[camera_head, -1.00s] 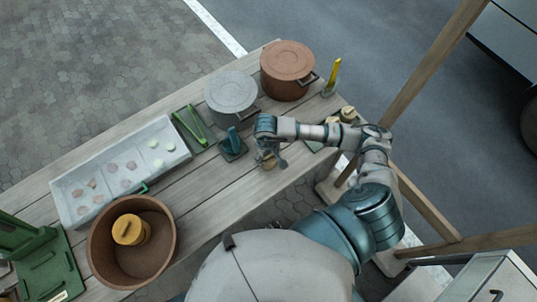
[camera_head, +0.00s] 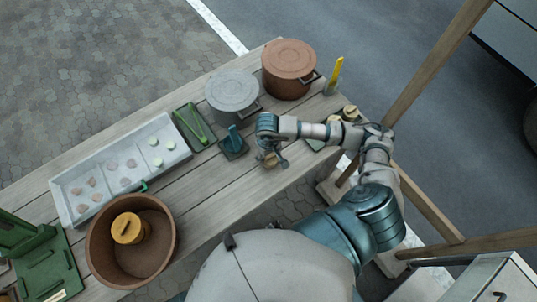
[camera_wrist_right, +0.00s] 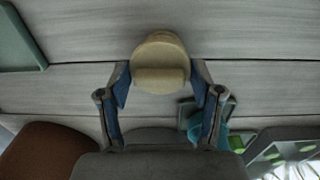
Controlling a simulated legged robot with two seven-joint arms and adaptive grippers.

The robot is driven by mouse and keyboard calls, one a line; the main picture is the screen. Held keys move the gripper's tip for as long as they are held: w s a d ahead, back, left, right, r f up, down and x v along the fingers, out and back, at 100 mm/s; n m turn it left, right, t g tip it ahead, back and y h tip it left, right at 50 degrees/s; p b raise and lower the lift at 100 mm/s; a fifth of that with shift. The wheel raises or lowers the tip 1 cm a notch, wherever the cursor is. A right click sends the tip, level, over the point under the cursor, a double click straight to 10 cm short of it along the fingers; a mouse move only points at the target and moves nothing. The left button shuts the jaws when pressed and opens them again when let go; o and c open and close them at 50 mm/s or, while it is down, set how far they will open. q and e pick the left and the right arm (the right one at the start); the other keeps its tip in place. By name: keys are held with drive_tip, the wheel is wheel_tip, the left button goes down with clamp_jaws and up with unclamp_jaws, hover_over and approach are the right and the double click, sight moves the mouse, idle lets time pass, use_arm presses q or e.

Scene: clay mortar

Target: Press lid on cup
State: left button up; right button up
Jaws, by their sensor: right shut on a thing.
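My right gripper (camera_head: 269,155) is low over the near edge of the wooden table. It is shut on a small tan lid (camera_wrist_right: 160,62), a round disc with a thick raised bar, held between the two fingers in the right wrist view. In the head view only a bit of this tan piece shows under the fingers, and I cannot tell whether it touches the table. A similar tan round piece (camera_head: 350,112) stands near the table's right end, partly behind my arm. I cannot make out for sure which piece is the cup. My left gripper is not in view.
A brown clay bowl (camera_head: 100,262) holds a yellow round piece (camera_head: 127,228). A pale tray (camera_head: 62,196) holds several small discs.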

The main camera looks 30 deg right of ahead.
idle(0.4)
drive_tip(key=o, duration=0.9)
drive_tip(key=shift+r, duration=0.1)
drive_tip(key=shift+r+p, duration=1.2)
drive_tip(key=shift+r, duration=1.75)
clamp_jaws()
